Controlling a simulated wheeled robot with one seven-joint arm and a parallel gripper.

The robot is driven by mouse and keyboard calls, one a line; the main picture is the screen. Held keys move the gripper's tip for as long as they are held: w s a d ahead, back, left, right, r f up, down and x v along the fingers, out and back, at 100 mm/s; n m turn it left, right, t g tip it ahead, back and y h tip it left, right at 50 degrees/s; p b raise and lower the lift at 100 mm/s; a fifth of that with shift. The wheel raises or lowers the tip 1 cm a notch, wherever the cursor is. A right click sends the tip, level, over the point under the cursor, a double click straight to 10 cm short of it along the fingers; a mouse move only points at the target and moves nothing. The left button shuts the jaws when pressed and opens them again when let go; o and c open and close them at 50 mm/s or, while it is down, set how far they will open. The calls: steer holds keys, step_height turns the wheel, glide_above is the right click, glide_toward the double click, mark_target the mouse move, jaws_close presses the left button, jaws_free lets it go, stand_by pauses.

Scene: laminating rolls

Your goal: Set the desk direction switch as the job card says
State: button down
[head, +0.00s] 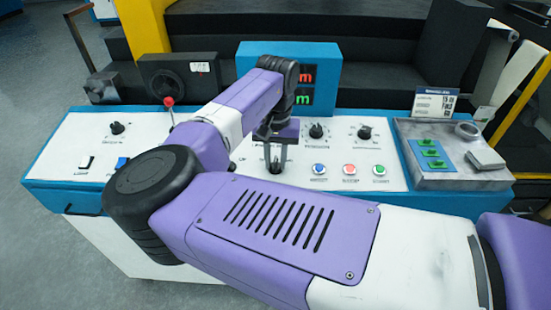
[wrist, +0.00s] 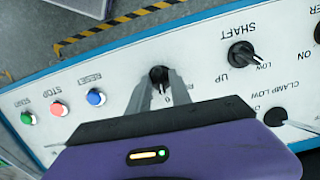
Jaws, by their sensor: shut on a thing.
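In the wrist view, which shows the desk upside down, my gripper (wrist: 160,84) has its two grey fingers closed on a small black rotary knob, the direction switch (wrist: 158,72). The printed marks "0" and "R" show beside it. The fingers cover part of the knob, so its exact pointer position is hard to tell.
The blue (wrist: 96,97), red (wrist: 59,109) and green (wrist: 28,118) buttons lie in a row beside the switch. The shaft knob (wrist: 241,54) and clamp knob (wrist: 276,116) sit on its other side. A red-tipped lever (head: 169,102) and grey tray (head: 452,178) flank the arm.

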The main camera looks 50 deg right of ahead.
steer(key=m+p, duration=0.1)
steer(key=m, duration=0.2)
steer(key=shift+s+d+r+m+t, duration=0.1)
steer(key=shift+m+t, duration=0.2)
steer(key=shift+m, duration=0.1)
steer(key=m+p, duration=0.1)
steer(key=m, duration=0.3)
steer(key=shift+t, duration=0.3)
steer(key=c, duration=1.5)
jaws_free()
step_height(320, 180, up, 8)
steer(key=s, duration=0.1)
steer(key=shift+f+b, duration=0.2)
steer(key=shift+b, duration=0.2)
steer(key=shift+d, duration=0.15)
